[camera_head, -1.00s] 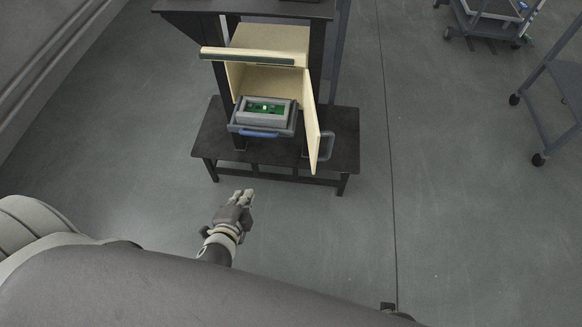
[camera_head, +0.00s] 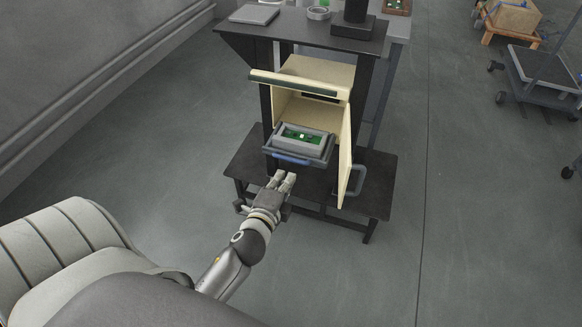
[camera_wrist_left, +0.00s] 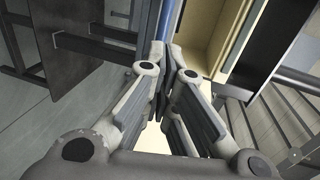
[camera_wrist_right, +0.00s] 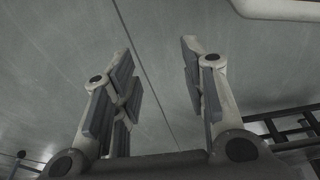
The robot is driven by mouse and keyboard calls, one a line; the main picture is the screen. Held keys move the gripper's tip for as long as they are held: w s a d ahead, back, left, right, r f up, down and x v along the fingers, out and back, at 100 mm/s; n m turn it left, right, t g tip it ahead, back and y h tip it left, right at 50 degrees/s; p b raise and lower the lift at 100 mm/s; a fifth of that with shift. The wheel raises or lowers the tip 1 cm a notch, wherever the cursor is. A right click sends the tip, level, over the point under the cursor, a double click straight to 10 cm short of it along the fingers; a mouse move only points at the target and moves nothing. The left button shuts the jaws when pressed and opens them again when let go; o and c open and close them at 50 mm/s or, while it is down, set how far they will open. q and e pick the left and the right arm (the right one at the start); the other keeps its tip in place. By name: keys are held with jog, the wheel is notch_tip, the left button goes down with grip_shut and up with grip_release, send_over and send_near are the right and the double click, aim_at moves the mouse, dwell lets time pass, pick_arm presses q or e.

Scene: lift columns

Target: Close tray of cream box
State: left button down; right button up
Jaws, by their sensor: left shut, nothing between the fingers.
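The cream box (camera_head: 312,108) stands on a black bench with its front door swung open to the right. Its tray (camera_head: 326,152) is pulled out at the front, with a blue handle (camera_head: 291,160) and a grey holder with a green circuit board (camera_head: 303,136) on it. My left gripper (camera_head: 283,178) is shut and empty, just in front of and below the handle. In the left wrist view its fingertips (camera_wrist_left: 166,75) meet near the blue handle (camera_wrist_left: 165,18); I cannot tell whether they touch. My right gripper (camera_wrist_right: 157,75) is open and empty over bare floor.
The open door (camera_head: 345,155) with its grey handle (camera_head: 355,181) sticks out to the right of the tray. The black bench (camera_head: 250,158) lies below the box. A dark upper shelf (camera_head: 300,28) stands above. The floor to the right is clear up to a cart (camera_head: 545,75).

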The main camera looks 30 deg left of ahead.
aim_at(294, 162)
pick_arm(q)
jog(key=x, duration=0.4)
jog(key=shift+w, duration=0.15)
jog(key=shift+w+f, duration=0.15)
jog(key=shift+w, duration=0.15)
jog(key=shift+w+a+f, duration=0.1)
jog(key=shift+w+a, duration=0.05)
jog(key=shift+w, duration=0.25)
pick_arm(e)
jog(key=shift+w+r, duration=0.4)
jog(key=shift+r, duration=0.45)
